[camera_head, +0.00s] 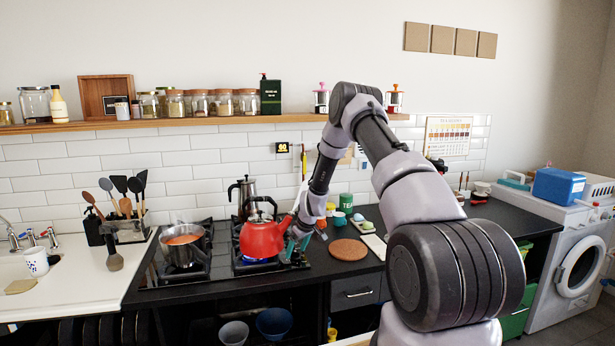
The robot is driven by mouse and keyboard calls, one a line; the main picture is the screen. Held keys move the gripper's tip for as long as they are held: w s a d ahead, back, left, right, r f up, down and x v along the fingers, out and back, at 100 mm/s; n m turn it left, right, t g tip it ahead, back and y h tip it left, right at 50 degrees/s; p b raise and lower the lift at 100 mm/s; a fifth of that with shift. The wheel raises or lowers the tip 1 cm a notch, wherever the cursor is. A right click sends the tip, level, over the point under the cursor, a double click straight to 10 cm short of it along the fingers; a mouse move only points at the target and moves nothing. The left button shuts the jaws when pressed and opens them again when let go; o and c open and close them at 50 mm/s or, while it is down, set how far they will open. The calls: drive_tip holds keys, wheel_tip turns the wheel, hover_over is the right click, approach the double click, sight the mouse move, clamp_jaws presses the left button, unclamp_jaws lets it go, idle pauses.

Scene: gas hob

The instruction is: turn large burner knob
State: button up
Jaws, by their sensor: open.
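The black gas hob (150,273) is set in the dark counter. A steel pot of orange-red food (183,252) stands on its left burner. A red kettle (262,240) stands on the front right burner, with blue flame showing under it. A steel moka-style pot (243,196) stands behind the kettle. My gripper (292,250), with teal fingers, is low at the hob's right edge, right beside the kettle. It is open and points down. I cannot make out the large burner knob; my gripper may cover it. Whether the fingers touch anything is too small to tell.
A round brown mat (348,250) lies on the counter right of my gripper. Cups and a green tin (346,204) stand behind it. The sink counter (70,285) with a utensil holder (130,229) is at left. A shelf with jars (200,102) runs above.

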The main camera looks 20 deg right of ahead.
drive_tip(key=n+y, duration=0.1)
drive_tip(key=n, duration=0.2)
drive_tip(key=shift+w+d+g, duration=0.1)
drive_tip(key=shift+d+g, duration=0.05)
drive_tip(key=shift+g, duration=0.15)
drive_tip(key=s+r+m, duration=0.1)
drive_tip(key=s+r, duration=0.3)
drive_tip(key=r, duration=0.6)
drive_tip(key=s+r+m, duration=0.1)
drive_tip(key=s+r, duration=0.3)
drive_tip(key=r, duration=0.7)
drive_tip(key=s+r+m+t, duration=0.1)
drive_tip(key=s+r, duration=0.3)
drive_tip(key=r, duration=0.7)
drive_tip(key=shift+d+m+h, duration=0.15)
drive_tip(key=shift+m+h, duration=0.15)
drive_tip(key=shift+h, duration=0.1)
